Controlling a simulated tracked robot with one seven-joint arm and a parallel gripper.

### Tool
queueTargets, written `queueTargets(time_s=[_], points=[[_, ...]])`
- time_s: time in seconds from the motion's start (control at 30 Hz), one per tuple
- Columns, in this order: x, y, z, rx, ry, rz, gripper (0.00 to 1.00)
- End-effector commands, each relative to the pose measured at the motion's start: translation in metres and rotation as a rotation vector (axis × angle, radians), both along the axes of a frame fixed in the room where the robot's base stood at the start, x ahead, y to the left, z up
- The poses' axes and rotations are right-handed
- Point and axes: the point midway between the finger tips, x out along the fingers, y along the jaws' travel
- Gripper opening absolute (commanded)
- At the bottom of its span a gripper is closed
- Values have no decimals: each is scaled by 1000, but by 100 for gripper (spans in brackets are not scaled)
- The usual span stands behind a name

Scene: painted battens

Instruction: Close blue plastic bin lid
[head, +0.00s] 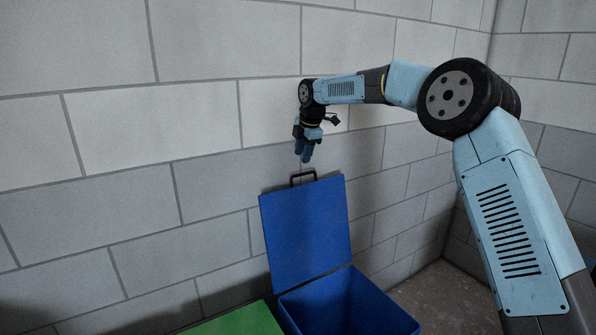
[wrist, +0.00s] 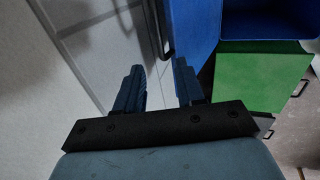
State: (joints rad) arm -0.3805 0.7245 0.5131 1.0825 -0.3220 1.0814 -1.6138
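The blue bin (head: 350,300) stands near the wall with its open top showing at the bottom of the head view. Its blue lid (head: 306,232) is raised and stands nearly upright at the bin's back edge, beside the wall. A black handle (head: 303,177) is on the lid's top edge; it also shows in the wrist view (wrist: 167,32). My gripper (head: 306,159) is just above the handle, fingers pointing down. In the wrist view my gripper (wrist: 158,68) has its two fingers apart with nothing between them. The handle appears beyond the fingertips, apart from them.
A green lid or box top (head: 237,322) lies left of the blue bin; a green surface (wrist: 262,75) also shows in the wrist view. The grey block wall (head: 150,130) is close behind the lid. Bare floor (head: 440,285) shows at the right of the bin.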

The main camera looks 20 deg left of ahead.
Motion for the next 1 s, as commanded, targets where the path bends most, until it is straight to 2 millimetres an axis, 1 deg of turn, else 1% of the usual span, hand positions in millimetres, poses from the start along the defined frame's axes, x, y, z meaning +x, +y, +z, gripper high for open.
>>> queueTargets(time_s=[0.03,0.2,0.4,0.6,0.9,1.0], points=[[2,3,-10,-2,3,0,38],[8,10,-37,-1,2,-1,38],[14,16,-62,0,0,-2,38],[16,18,-73,0,0,-2,38],[17,19,-74,0,0,-2,38],[17,19,-74,1,-1,-2,28]])
